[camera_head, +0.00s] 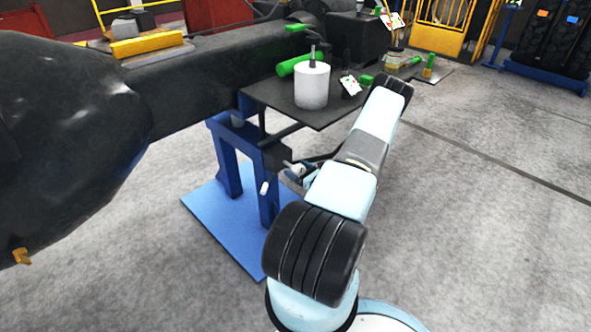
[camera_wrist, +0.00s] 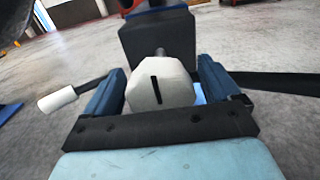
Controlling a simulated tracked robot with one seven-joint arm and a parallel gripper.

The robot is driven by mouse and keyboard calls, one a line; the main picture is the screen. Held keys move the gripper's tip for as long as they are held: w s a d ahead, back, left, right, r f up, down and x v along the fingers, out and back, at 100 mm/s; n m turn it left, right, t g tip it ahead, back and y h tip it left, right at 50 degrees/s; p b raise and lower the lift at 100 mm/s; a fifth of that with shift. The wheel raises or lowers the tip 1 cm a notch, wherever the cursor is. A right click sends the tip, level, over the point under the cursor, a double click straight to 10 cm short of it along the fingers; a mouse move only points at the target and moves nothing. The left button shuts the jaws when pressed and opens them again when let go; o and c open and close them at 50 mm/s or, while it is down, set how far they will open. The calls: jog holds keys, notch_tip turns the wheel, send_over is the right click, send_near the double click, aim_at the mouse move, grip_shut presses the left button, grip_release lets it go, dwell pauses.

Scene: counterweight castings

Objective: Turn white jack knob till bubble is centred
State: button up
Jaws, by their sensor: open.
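In the wrist view, the white faceted knob (camera_wrist: 160,86) sits between the two blue fingers of my gripper (camera_wrist: 159,78). It faces the camera, with a black slot-like mark standing nearly upright. My gripper is open around it; I cannot tell whether either finger touches it. Behind the knob, a short shaft leads to a dark block (camera_wrist: 157,38). In the head view, my gripper (camera_head: 297,172) is low beside the blue stand, and the knob is hard to make out there. I cannot make out a bubble in either view.
A white-ended lever (camera_wrist: 57,100) sticks out left of my gripper in the wrist view. In the head view, a blue stand (camera_head: 228,160) carries a dark plate (camera_head: 262,93) with a white cylinder (camera_head: 312,87) on it. A large black casting (camera_head: 70,120) fills the left. Floor is clear at right.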

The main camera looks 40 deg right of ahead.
jog(key=shift+w, duration=0.55)
jog(key=shift+c, duration=0.5)
jog(key=c, duration=0.9)
jog(key=shift+o, duration=0.2)
